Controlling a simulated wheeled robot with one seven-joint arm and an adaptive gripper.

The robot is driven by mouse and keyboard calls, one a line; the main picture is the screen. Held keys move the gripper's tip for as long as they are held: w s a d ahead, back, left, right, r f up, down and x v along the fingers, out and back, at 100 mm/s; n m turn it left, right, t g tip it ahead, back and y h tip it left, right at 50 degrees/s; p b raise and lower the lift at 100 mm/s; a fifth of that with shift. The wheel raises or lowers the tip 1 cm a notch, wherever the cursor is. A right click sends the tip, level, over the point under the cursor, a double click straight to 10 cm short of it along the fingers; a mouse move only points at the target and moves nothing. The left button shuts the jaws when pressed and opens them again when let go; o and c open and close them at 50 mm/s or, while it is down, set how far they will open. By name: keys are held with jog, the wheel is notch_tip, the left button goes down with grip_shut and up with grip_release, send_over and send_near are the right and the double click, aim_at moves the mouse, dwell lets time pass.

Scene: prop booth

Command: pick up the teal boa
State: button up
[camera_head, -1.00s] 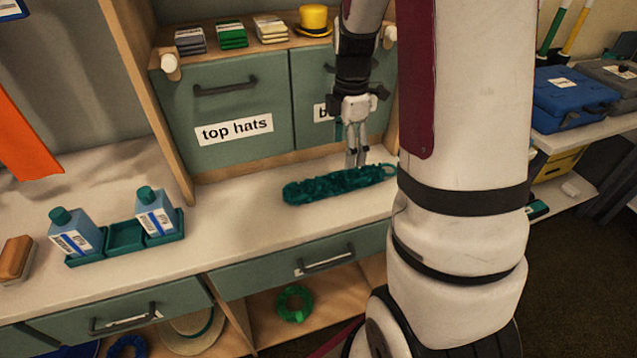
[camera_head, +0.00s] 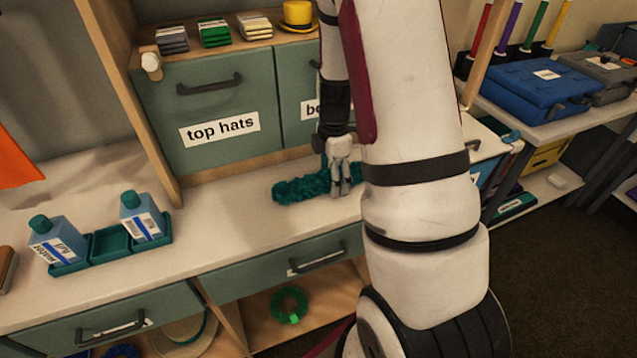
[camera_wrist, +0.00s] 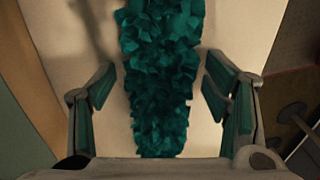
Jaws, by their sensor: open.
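The teal boa (camera_head: 302,188) is a long, ruffled piece lying on the pale counter below the cabinet doors. My arm hides its right part in the head view. My gripper (camera_head: 341,190) is pointed down at the boa's right portion. In the wrist view the boa (camera_wrist: 160,85) runs lengthwise between the two open fingers of my gripper (camera_wrist: 160,100). A gap of bare counter shows between the boa and each finger. The fingers have teal inner pads and do not visibly touch the boa.
A teal tray (camera_head: 112,251) with two blue bottles stands left on the counter (camera_head: 235,225). Behind the boa are green cabinet doors, one labelled "top hats" (camera_head: 219,128). A yellow top hat (camera_head: 298,15) sits on the shelf above. Blue case (camera_head: 535,90) lies on the right table.

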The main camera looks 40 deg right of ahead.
jog(key=c, duration=1.2)
jog(key=shift+c, duration=0.2)
